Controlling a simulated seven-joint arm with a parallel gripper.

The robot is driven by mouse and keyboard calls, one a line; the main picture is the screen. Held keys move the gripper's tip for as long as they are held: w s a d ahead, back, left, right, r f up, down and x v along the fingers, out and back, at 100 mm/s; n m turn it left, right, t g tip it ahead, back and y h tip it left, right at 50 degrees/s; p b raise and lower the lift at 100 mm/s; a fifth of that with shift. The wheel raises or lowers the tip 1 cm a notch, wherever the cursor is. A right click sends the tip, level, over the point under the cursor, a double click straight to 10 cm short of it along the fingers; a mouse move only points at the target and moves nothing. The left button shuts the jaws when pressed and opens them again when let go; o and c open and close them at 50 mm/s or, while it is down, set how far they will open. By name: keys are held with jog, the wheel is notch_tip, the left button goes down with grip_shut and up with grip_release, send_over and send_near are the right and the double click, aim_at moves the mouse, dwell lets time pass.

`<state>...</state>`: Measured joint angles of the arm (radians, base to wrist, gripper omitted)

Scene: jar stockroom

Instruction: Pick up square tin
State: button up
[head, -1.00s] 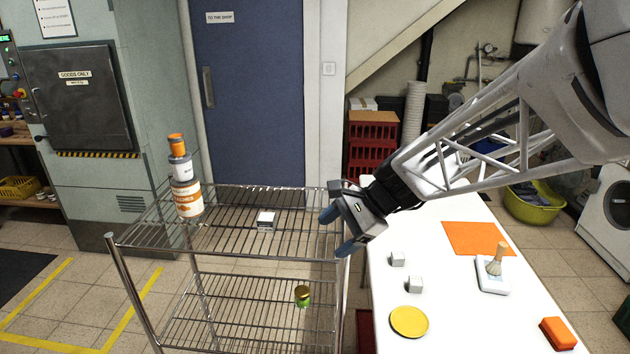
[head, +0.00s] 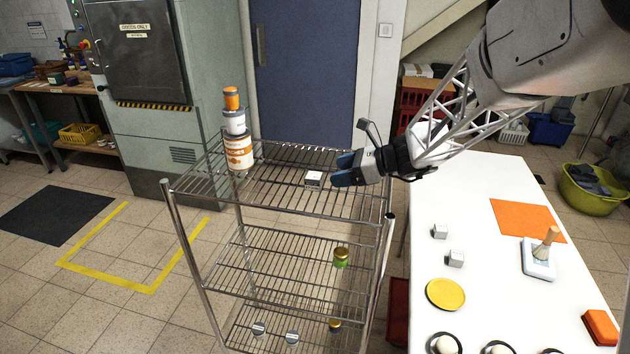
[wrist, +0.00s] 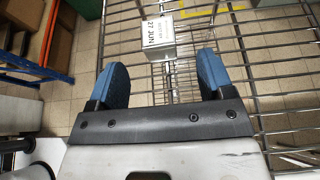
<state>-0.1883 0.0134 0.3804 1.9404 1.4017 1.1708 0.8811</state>
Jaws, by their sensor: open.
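The square tin (head: 314,179) is a small silvery box with a white top, on the top shelf of the wire rack. In the wrist view the tin (wrist: 158,38) shows a label reading "27 JUN" and lies ahead of my fingertips, between their lines. My gripper (head: 341,170) is just right of the tin in the head view, with blue fingers pointing left toward it. In the wrist view my gripper (wrist: 162,75) is open, and nothing is between the fingers.
A stack of cans (head: 238,150) stands at the left end of the wire rack's top shelf (head: 290,202). A green jar (head: 341,258) is on the shelf below. The white table (head: 470,190) at right holds small cubes, a yellow disc and an orange mat.

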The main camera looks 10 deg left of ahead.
aim_at(317, 176)
jog(key=shift+x, duration=1.3)
jog(key=shift+x, duration=2.65)
jog(key=shift+s, duration=0.15)
jog(key=shift+r, duration=0.1)
jog(key=shift+c, duration=0.3)
jog(key=c, duration=1)
jog(key=shift+c, duration=0.2)
